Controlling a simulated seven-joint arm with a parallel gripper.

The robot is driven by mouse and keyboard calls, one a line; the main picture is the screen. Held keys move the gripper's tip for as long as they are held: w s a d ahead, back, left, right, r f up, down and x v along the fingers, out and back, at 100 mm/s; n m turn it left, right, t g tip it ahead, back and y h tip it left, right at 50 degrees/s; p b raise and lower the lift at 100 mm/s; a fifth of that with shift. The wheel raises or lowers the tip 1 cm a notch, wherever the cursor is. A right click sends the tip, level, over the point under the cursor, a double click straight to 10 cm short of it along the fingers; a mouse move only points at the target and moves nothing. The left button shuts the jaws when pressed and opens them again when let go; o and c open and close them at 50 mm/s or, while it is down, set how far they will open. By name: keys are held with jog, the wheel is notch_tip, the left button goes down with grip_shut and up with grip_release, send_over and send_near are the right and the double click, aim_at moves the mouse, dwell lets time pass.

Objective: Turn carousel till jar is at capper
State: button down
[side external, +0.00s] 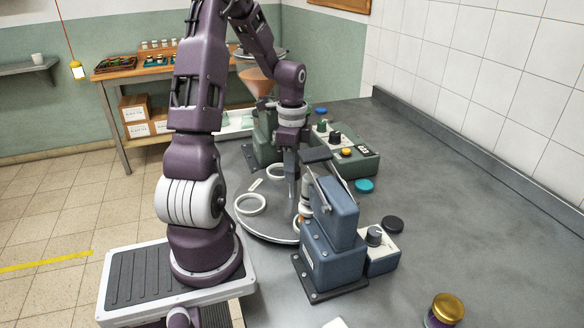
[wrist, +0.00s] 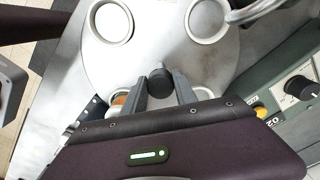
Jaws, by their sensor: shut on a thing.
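The carousel is a round grey disc (side external: 262,226) with white ring seats; it fills much of the wrist view (wrist: 165,55). My gripper (wrist: 162,88) is shut on a black upright knob (wrist: 158,78) on the disc. In the side view my gripper (side external: 293,192) is low over the disc, and the knob is hard to make out. A jar with orange contents (wrist: 119,100) sits in a seat left of my fingers, partly hidden. The blue capper (side external: 330,235) stands at the disc's near right edge, close to the jar. Their exact alignment cannot be told.
A green filler machine with a copper funnel (side external: 257,82) stands behind the disc. A green control box (side external: 350,160) and a white knob box (side external: 380,255) are near. Teal (side external: 364,185) and black (side external: 392,224) lids and a gold-lidded jar (side external: 446,308) lie on the bench. The bench's right side is mostly clear.

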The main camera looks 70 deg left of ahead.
dwell(0.5)
jog(key=c, duration=1)
grip_release()
jog(key=shift+o, duration=0.2)
notch_tip(320, 180, up, 7)
jog(key=shift+r, duration=0.1)
